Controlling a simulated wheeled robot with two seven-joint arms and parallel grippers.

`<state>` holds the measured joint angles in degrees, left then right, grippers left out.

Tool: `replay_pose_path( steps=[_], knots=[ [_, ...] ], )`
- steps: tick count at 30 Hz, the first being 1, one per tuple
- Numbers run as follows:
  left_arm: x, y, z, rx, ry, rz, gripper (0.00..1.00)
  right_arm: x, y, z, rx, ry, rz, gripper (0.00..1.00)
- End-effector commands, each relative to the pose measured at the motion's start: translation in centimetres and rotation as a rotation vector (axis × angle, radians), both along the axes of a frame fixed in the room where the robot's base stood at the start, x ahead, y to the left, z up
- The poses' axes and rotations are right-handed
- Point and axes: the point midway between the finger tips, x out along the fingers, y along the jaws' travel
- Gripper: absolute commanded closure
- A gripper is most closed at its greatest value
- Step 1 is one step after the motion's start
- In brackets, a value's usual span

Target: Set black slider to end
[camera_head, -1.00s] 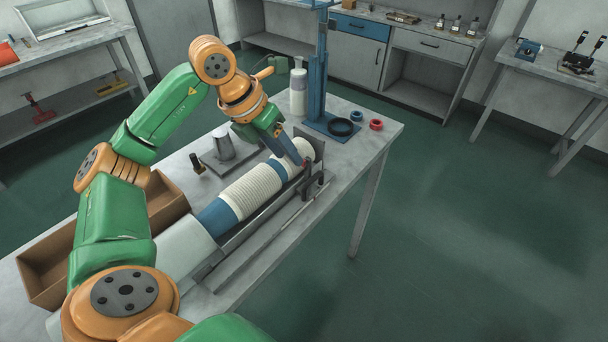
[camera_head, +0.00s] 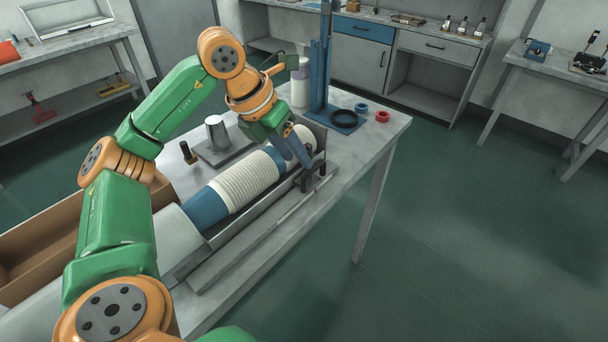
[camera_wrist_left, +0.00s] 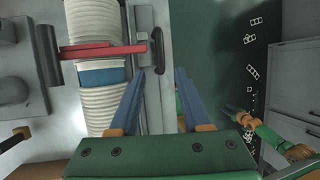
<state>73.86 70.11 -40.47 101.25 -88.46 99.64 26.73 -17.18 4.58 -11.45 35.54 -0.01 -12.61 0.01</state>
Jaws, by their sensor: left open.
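The black slider (camera_head: 311,181) stands on the rail at the far end of the row of white and blue cups (camera_head: 245,180). In the left wrist view the black slider (camera_wrist_left: 157,50) is upright at the end of a red bar (camera_wrist_left: 100,51) that crosses the cups (camera_wrist_left: 100,105). My left gripper (camera_head: 303,163) is over the rail, close beside the slider. Contact cannot be told. A small green and orange arm, perhaps my right one, shows at right in the wrist view.
The table's right front edge is clear.

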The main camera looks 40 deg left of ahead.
Motion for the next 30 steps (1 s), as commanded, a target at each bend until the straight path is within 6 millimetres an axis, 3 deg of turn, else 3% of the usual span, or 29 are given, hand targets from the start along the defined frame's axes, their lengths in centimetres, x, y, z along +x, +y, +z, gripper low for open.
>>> replay_pose_path(
  steps=[7,15,20,21,30],
  knots=[
    [1.4,-0.8,-3.4,0.0,0.003,-0.001,0.53,0.0,0.0,0.6,0.0,0.0,0.0,0.5],
    [1.6,-0.9,-3.7,0.0,0.0,0.0,0.53,0.0,0.0,0.6,0.0,0.0,0.0,0.5],
    [1.6,-0.9,-3.7,0.0,0.0,0.0,0.96,0.0,0.0,0.6,0.0,0.0,0.0,0.5],
    [1.6,-0.9,-3.7,0.0,0.0,0.0,1.0,0.0,0.0,0.6,0.0,0.0,0.0,0.5],
    [1.6,-0.9,-3.7,0.0,0.0,0.0,1.0,0.0,0.0,0.6,0.0,0.001,0.0,0.5]
  ],
)
